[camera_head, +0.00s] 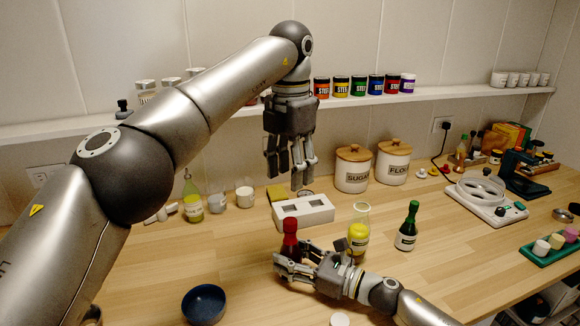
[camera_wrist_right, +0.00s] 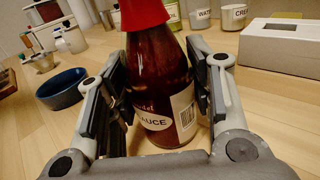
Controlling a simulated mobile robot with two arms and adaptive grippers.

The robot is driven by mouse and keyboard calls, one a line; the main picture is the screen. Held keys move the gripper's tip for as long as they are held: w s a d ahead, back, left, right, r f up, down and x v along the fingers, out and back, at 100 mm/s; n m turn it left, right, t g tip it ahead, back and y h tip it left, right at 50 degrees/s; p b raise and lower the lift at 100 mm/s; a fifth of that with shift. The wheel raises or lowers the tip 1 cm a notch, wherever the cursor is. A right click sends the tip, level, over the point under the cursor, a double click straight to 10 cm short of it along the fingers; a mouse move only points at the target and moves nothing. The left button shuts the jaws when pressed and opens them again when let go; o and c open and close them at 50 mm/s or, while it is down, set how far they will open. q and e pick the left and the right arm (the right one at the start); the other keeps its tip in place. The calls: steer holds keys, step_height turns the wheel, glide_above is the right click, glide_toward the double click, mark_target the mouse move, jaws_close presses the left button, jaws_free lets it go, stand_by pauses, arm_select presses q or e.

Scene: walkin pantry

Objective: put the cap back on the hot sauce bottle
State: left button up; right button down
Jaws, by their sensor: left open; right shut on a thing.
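The hot sauce bottle (camera_head: 289,241) stands upright on the wooden counter, dark red with a label that shows in the right wrist view (camera_wrist_right: 160,95). A red cap (camera_wrist_right: 143,13) sits over the bottle's neck; its top is cut off in that view. The red cap also shows on top in the head view (camera_head: 290,225). My right gripper (camera_head: 284,262) is shut around the bottle's body, one finger on each side, as the wrist view shows (camera_wrist_right: 155,100). My left gripper (camera_head: 290,172) is open and empty, fingers pointing down, above and behind the bottle.
A white box with openings (camera_head: 303,211) stands just behind the bottle. A yellow bottle (camera_head: 358,236) and a green bottle (camera_head: 407,228) stand to the right. A dark blue bowl (camera_head: 204,304) sits front left. Sugar and flour canisters (camera_head: 353,170) are at the back.

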mark_target(301, 260)
stand_by(0.3)
steer(key=c, duration=0.6)
jaws_free()
steer(key=v, duration=0.7)
steer(key=shift+s+d, duration=0.1)
steer(key=shift+d, duration=0.2)
